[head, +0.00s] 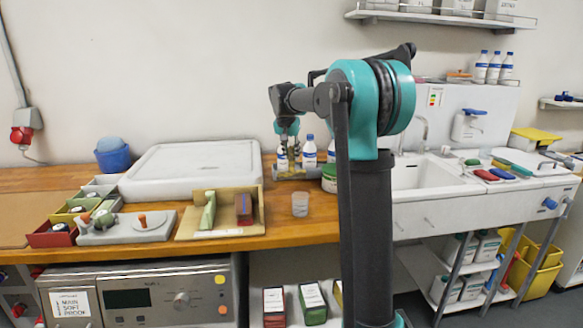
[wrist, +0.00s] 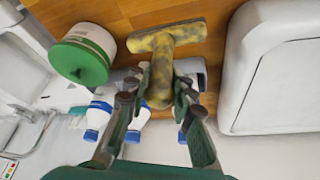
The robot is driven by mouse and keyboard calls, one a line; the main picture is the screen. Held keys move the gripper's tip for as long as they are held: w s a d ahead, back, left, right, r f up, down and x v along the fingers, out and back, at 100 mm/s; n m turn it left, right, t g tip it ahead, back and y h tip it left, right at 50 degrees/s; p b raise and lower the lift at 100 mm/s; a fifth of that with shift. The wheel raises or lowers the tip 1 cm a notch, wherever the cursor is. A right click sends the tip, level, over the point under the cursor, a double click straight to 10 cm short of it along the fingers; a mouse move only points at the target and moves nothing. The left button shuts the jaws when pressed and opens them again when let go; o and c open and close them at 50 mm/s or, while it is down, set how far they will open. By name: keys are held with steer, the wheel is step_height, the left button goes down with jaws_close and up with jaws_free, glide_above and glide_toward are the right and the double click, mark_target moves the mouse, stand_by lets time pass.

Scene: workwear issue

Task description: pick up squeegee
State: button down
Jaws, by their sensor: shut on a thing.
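The squeegee (wrist: 163,38) has a mottled yellow and grey T shape and lies over the wooden worktop in the wrist view. My gripper (wrist: 163,88) is shut on its handle, with one finger on each side, and the crosspiece lies beyond the fingertips. I cannot tell whether the squeegee still touches what is under it. In the head view my gripper (head: 289,148) is at the back of the worktop, among the bottles. The squeegee is small and partly hidden there.
White bottles with blue caps (head: 309,152) stand close around my gripper. A large white lidded box (head: 190,172) is close on the other side. A clear cup (head: 300,204) stands in front.

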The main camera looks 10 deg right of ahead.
step_height(320, 180, up, 13)
steer(key=shift+r, duration=0.15)
steer(key=c, duration=1.8)
jaws_free()
steer(key=c, duration=0.5)
steer(key=shift+a, duration=0.1)
